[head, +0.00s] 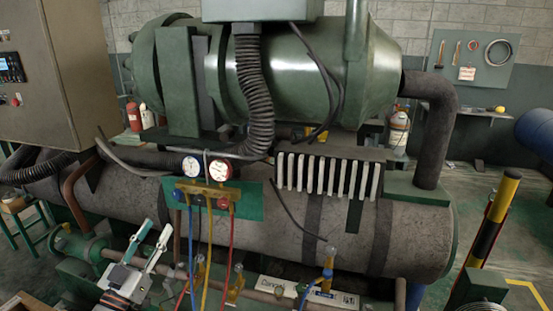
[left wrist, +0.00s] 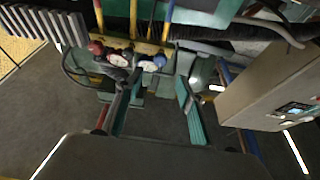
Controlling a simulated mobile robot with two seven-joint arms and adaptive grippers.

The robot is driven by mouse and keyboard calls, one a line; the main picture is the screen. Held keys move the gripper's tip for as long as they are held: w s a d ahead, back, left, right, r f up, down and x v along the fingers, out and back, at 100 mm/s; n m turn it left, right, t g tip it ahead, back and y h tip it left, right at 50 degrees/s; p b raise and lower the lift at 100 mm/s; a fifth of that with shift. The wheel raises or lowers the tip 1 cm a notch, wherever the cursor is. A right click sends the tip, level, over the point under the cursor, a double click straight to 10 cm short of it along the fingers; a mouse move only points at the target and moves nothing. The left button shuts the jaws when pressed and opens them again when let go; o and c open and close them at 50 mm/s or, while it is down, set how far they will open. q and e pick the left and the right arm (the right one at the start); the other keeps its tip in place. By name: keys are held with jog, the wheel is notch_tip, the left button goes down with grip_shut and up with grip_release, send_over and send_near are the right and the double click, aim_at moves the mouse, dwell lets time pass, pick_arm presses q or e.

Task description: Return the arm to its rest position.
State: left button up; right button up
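My left gripper (head: 158,226) is low at the left of the head view, its two fingers spread and pointing up. In the left wrist view the fingers (left wrist: 158,78) are also apart, with nothing between them but background. The gauge manifold (head: 207,192) hangs on a green plate to the right of the gripper, clear of it in the head view. The manifold also shows upside down in the left wrist view (left wrist: 135,45). My right gripper is in neither view.
Blue, yellow (head: 210,250) and red hoses hang from the manifold. A large pipe-wrapped vessel (head: 410,240) lies behind, under a green compressor (head: 285,75). A control cabinet (head: 60,70) stands at upper left. A yellow-black post (head: 492,220) stands at right.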

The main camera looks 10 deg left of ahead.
pick_arm(q)
jog(key=s+d+f+m+g, duration=0.1)
jog(key=s+d+f+g, duration=0.3)
jog(key=s+d+f, duration=0.3)
jog(key=s+d+f+m+g, duration=0.1)
jog(key=s+d+f+g, duration=0.2)
jog(key=s+d+f, duration=0.5)
jog(key=s+d+f+m+g, duration=0.1)
jog(key=s+d+f+g, duration=0.3)
jog(key=f, duration=1.1)
jog(key=s+d, duration=0.3)
jog(key=d, duration=0.1)
jog(key=shift+s+d+f+g+h, duration=0.2)
jog(key=shift+s+d+g+h, duration=0.1)
jog(key=shift+h, duration=0.1)
